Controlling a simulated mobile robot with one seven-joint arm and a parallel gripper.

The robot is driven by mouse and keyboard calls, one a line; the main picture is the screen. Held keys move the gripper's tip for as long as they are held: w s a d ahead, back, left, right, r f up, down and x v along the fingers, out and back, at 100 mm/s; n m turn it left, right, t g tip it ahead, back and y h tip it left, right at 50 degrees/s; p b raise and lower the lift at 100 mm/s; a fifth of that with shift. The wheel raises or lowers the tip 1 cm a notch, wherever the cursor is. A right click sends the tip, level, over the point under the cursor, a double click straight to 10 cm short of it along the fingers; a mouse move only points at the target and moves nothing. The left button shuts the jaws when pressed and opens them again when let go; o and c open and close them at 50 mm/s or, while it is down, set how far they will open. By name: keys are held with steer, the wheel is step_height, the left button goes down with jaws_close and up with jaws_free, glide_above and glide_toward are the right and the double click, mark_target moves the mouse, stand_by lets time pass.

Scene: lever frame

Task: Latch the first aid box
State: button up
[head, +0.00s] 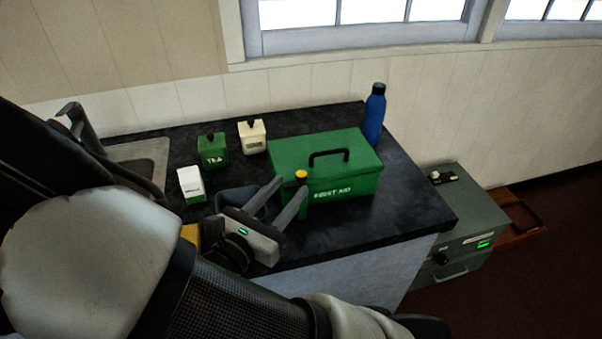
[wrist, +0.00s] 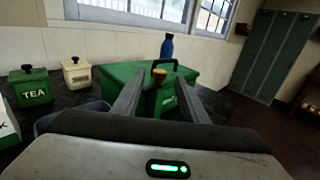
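The green first aid box (head: 345,187) stands on the dark counter with its lid down and a black handle on top. A latch with a yellow-topped knob (head: 301,175) is at its front left; the knob shows in the wrist view (wrist: 158,77) too. My gripper (head: 289,184) is open, in front of the box's left end. In the wrist view its fingers (wrist: 160,95) stand apart, with the knob seen between them near the tips. I cannot tell whether either finger touches it. The fingers hide part of the box front.
A green tea tin (head: 213,151), a cream tin (head: 252,138) and a white-and-green carton (head: 191,186) stand left of the box. A blue bottle (head: 374,116) stands behind its right end. The dark counter (head: 415,205) is clear on the right, up to its edge.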

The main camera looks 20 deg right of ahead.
mark_target(298, 177)
steer(key=x, duration=0.6)
steer(key=shift+w+d, duration=0.25)
jaws_close()
